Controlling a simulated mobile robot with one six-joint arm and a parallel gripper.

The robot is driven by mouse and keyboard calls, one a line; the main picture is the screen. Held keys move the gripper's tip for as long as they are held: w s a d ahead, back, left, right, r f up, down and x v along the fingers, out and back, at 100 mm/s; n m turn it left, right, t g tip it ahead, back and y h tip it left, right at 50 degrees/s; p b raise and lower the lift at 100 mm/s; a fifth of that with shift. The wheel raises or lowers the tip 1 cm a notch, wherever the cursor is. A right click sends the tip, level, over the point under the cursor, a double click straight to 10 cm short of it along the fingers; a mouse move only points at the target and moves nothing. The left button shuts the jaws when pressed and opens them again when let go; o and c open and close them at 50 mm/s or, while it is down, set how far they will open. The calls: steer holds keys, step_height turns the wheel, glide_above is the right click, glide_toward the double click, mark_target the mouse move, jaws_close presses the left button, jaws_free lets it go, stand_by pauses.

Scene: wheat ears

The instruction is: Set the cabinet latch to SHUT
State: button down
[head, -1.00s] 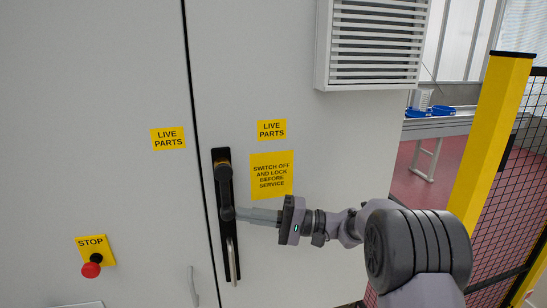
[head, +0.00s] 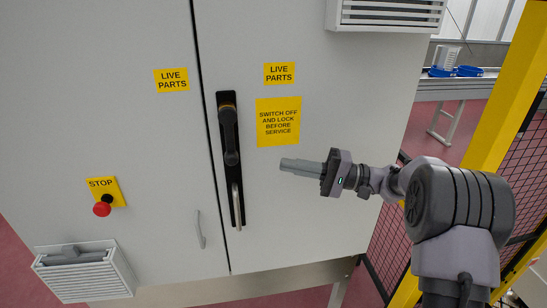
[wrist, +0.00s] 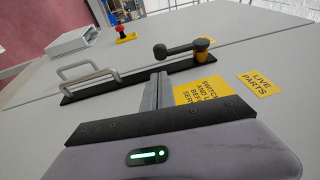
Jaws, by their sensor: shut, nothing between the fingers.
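The cabinet latch is a black lever (head: 231,140) on a long black plate (head: 223,97) on the grey cabinet's right door. The lever hangs down along the plate from its upper pivot, its knob just above a silver pull handle (head: 237,205). No SHUT mark is legible. My gripper (head: 283,165) is shut and empty, to the right of the lever and apart from it. Its fingers also show in the wrist view (wrist: 160,80), pointing toward the plate.
Yellow warning labels (head: 278,122) are on the door above my gripper. A red stop button (head: 102,208) is on the left door, above a vent box (head: 85,270). A yellow post (head: 500,90) and mesh fence stand at the right.

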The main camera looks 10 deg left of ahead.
steer(key=d, duration=0.4)
steer(key=shift+d+f, duration=0.2)
steer(key=shift+f, duration=0.05)
steer(key=s+a+r+m+h, duration=0.1)
steer(key=s+a+h, duration=0.1)
steer(key=s+h, duration=1.4)
steer(key=s+d+f+m+t, duration=0.1)
steer(key=s+d+f+t, duration=0.1)
steer(key=s+d, duration=0.2)
steer(key=s+d+f+m+t+h, duration=0.1)
steer(key=s+d, duration=0.4)
steer(key=s, duration=0.6)
steer(key=shift+d+f+m+t+h, duration=0.25)
steer(key=shift+f+m+t, duration=0.3)
steer(key=shift+t, duration=0.65)
steer(key=shift+r, duration=0.1)
